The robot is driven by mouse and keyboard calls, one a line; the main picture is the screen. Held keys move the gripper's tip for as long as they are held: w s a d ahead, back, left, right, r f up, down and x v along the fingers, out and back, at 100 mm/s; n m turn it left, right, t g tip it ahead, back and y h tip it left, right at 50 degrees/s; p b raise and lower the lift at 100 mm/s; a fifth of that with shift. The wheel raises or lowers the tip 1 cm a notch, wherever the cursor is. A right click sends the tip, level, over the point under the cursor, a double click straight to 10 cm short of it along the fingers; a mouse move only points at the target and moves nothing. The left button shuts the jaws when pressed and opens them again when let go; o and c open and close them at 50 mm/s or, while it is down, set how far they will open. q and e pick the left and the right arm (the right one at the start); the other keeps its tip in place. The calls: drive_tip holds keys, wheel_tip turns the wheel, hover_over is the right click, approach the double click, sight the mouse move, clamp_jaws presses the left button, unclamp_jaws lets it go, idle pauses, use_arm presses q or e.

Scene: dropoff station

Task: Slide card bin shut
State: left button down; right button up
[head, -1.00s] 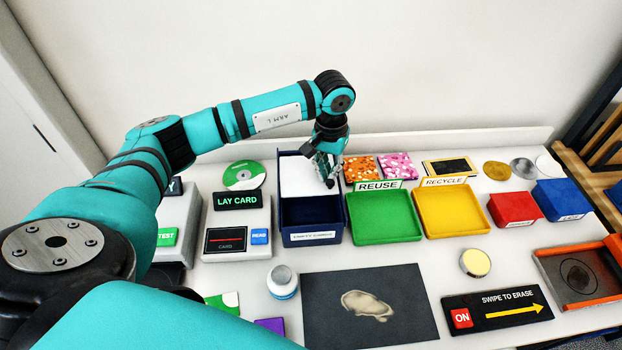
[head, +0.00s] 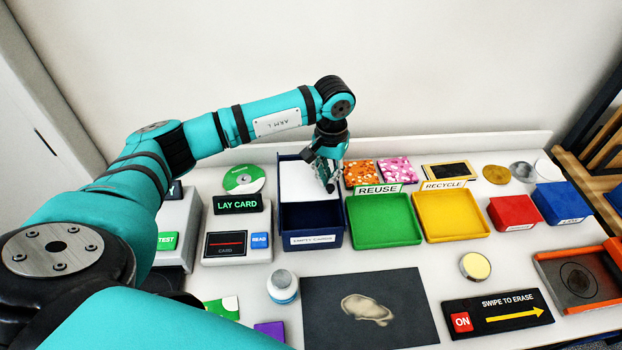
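The card bin (head: 311,241) is a dark blue box with a white label on its front, standing at the back middle of the table. A white panel (head: 300,180) covers its rear part. The front part is open and shows a dark blue inside. My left gripper (head: 328,178) points down at the right side of the white panel, near its front edge. Its fingers are dark and small here, so I cannot tell whether they are open or shut, or whether they touch the panel. My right gripper is not in view.
A green REUSE tray (head: 384,222) stands close to the bin's right, with a yellow RECYCLE tray (head: 450,214) beyond. A LAY CARD reader (head: 237,230) stands to the left. A white round container (head: 283,287) and dark mat (head: 370,308) lie in front.

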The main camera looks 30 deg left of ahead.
use_arm(q)
drive_tip(key=shift+s+f, duration=0.15)
drive_tip(key=shift+f, duration=0.1)
drive_tip(key=shift+s+d, duration=2.2)
drive_tip(key=shift+s, duration=0.75)
wheel_tip(320, 180, up, 7)
drive_tip(key=w+p, duration=0.1)
drive_tip(key=shift+w+a+r+p, duration=0.15)
drive_tip(key=shift+w+a+p, duration=0.15)
drive_tip(key=shift+a, duration=0.15)
drive_tip(key=c, duration=2)
unclamp_jaws()
drive_tip(key=shift+s, duration=0.1)
